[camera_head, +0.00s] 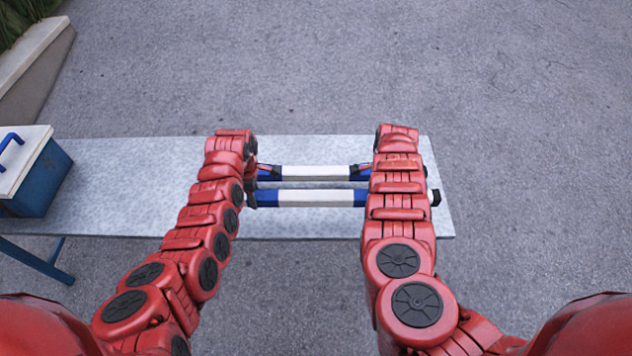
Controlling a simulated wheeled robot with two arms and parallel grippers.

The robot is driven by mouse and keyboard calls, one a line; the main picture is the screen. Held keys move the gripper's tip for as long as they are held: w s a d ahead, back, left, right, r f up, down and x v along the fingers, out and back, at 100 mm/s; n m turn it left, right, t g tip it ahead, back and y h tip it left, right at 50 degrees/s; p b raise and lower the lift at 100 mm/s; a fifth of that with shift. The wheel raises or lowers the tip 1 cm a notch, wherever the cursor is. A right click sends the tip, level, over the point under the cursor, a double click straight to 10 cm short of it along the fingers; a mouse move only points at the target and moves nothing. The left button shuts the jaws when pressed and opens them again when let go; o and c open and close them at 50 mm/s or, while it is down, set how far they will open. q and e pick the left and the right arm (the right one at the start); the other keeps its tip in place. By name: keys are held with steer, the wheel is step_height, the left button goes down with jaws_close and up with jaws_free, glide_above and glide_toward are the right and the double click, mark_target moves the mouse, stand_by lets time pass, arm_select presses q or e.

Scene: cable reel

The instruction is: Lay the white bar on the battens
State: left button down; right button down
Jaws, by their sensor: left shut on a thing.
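A white bar (315,172) with blue at both ends lies level across the picture, between my two hands. My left gripper (268,171), mostly behind my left forearm, is shut on its left end. My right gripper (360,171) is at its right end; the forearm hides most of it, so its jaws cannot be made out. A second bar (315,197), blue, white and blue with dark ends, runs parallel just nearer to me, passing under my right forearm. I cannot tell any battens apart under the bars, nor whether the held bar touches anything below.
The bars are over a long grey table (130,185), whose right edge is just past my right arm. A blue box (42,185) with a pale lid and blue handle stands at its left end. The table between box and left arm is clear.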

arm_select(q)
steer(key=shift+a+f, duration=0.1)
steer(key=shift+f, duration=0.05)
arm_select(e)
steer(key=shift+f, duration=0.1)
